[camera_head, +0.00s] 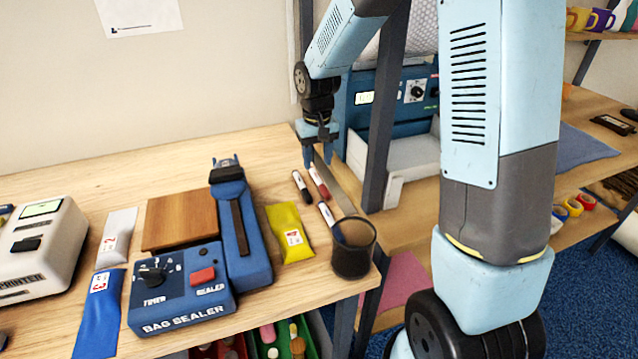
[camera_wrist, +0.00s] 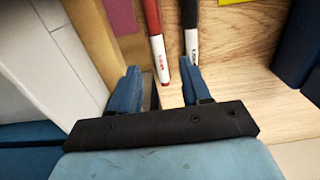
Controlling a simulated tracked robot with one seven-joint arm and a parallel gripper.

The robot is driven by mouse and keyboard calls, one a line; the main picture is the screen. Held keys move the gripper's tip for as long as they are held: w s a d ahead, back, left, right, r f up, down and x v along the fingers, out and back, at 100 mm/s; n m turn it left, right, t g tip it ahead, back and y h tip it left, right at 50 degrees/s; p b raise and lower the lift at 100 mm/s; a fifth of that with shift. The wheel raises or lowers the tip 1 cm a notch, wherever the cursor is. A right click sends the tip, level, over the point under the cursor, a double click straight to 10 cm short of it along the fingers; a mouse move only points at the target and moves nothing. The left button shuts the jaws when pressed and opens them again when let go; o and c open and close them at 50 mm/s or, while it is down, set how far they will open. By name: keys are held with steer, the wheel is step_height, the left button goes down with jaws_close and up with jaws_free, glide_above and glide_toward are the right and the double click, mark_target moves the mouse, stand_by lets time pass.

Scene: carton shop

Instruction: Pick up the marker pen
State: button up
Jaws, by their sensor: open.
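Marker pens lie on the wooden table. A black and white marker (camera_head: 301,186) and a red and white marker (camera_head: 318,182) lie side by side. A third white marker (camera_head: 326,213) reaches the dark cup, and its far end is hard to make out. My gripper (camera_head: 321,154) is open and empty, pointing down just behind the pair. In the wrist view, the white end of the red marker (camera_wrist: 153,28) shows between my fingertips (camera_wrist: 160,78). The black marker (camera_wrist: 190,38) has its white end near the right fingertip. I cannot tell the height of the fingers.
The dark cup (camera_head: 354,250) stands at the table's right front corner. A yellow pouch (camera_head: 288,232) and the blue bag sealer (camera_head: 180,287) are left of the markers. A dark shelf post (camera_head: 381,110) and a white bin (camera_head: 392,160) stand close right of my gripper.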

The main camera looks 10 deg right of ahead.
mark_target(318, 178)
steer(key=shift+f, duration=2.8)
jaws_close()
